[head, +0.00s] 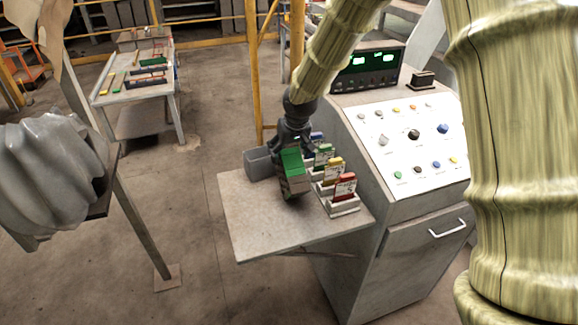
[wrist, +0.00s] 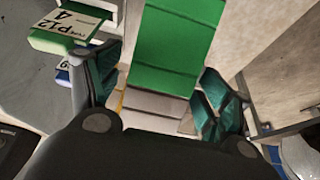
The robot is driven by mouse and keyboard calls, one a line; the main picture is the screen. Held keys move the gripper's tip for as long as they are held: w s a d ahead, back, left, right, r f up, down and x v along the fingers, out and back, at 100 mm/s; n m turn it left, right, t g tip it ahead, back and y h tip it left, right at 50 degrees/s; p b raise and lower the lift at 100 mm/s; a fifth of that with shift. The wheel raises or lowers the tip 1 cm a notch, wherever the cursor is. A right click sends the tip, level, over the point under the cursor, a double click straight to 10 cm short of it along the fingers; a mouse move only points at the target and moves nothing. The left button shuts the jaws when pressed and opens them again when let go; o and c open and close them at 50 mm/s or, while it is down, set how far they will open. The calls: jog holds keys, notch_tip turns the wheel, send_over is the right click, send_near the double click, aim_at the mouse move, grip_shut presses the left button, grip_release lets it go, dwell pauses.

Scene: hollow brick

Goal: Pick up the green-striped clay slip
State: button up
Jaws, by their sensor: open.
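Two green things show, and I cannot tell for sure which is the green-striped clay slip. A green piece with a pale lower part (head: 292,163) is at my gripper (head: 291,137), over the small shelf. In the wrist view this green piece (wrist: 175,42) lies between the two spread fingers of my gripper (wrist: 160,100); I cannot tell whether they touch it. A white-labelled card with a green edge (head: 324,155) stands in the row just right of my gripper. In the wrist view that card (wrist: 68,28) is outside the left finger, marked "P12 4".
On the grey shelf (head: 262,222), a yellow card (head: 333,170) and a red card (head: 345,187) stand in holders; a blue one is partly hidden. A grey box (head: 258,164) is behind. The control console (head: 400,135) rises at right. The shelf's front left is clear.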

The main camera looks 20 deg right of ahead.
jog(key=c, duration=1.2)
jog(key=shift+r, duration=0.1)
jog(key=shift+r, duration=0.15)
